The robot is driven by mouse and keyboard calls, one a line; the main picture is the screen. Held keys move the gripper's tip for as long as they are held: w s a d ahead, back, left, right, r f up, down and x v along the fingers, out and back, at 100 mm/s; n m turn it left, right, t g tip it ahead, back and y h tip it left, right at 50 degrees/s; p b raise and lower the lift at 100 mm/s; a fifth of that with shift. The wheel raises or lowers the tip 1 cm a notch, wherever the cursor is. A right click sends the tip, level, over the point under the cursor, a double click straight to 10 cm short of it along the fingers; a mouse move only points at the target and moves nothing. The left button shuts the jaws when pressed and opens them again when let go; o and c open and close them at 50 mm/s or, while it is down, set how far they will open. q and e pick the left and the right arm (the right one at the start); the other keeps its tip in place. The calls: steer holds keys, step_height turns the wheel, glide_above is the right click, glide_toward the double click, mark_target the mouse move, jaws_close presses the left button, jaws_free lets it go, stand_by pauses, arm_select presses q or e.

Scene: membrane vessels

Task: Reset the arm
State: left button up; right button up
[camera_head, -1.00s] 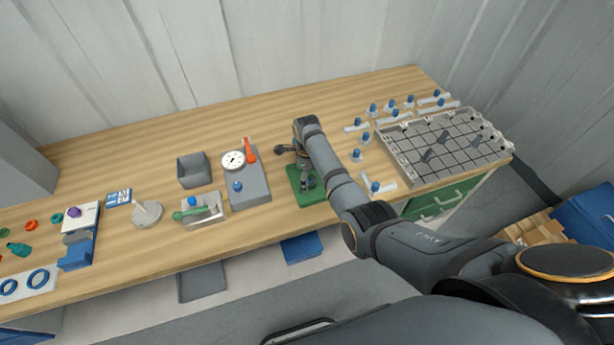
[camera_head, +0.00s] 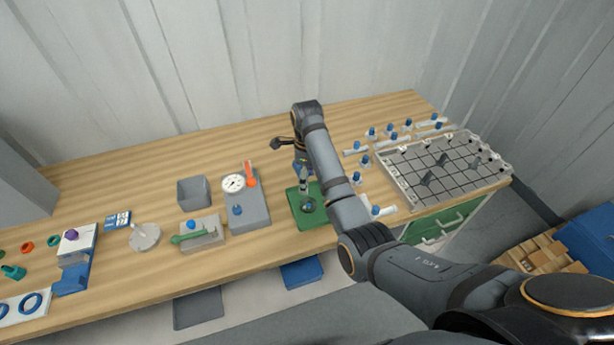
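My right arm reaches in from the lower right. Its gripper (camera_head: 290,150) is above the back part of a green mat (camera_head: 313,216). One dark finger sticks out to the left, spread wide, and the other is mostly hidden by the wrist. A slim upright vessel (camera_head: 304,188) stands on the mat, just below the gripper, with a blue part near its top. The gripper appears open and apart from the vessel, though the wrist partly blocks the view. My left gripper is not in view.
To the left are a grey gauge block (camera_head: 255,210), a grey bin (camera_head: 193,194) and a clamp fixture (camera_head: 203,233). The back of the table is clear.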

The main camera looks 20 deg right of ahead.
stand_by(0.6)
